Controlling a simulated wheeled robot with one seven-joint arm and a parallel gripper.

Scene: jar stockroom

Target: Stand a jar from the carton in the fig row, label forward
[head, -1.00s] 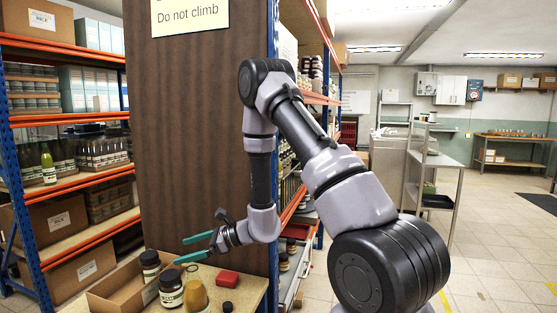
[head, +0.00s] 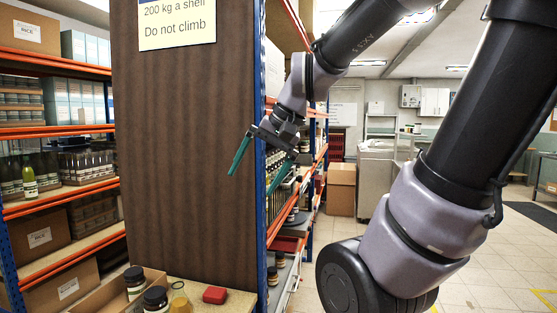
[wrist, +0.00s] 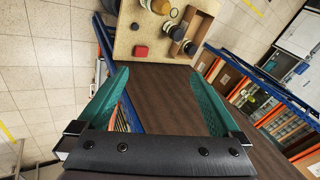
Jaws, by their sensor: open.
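The open carton (head: 105,296) lies on a low wooden bench at the bottom left, partly cut off. A dark-lidded jar (head: 134,280) stands in it, and another dark-lidded jar (head: 155,299) stands at its near edge; the wrist view shows the carton (wrist: 206,22) with jars from above. My gripper (head: 251,183) is open and empty, its teal fingers pointing down, in front of the brown panel's right edge and well above the bench. The wrist view shows nothing between the fingers (wrist: 160,75). I cannot make out the fig row or read the jar labels.
A yellow vessel (head: 180,298) and a red box (head: 215,295) stand on the bench; a dark lid (wrist: 135,27) lies there. The brown panel (head: 190,160) ends the blue-and-orange racking (head: 312,178), seen edge-on to its right. Open floor lies right.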

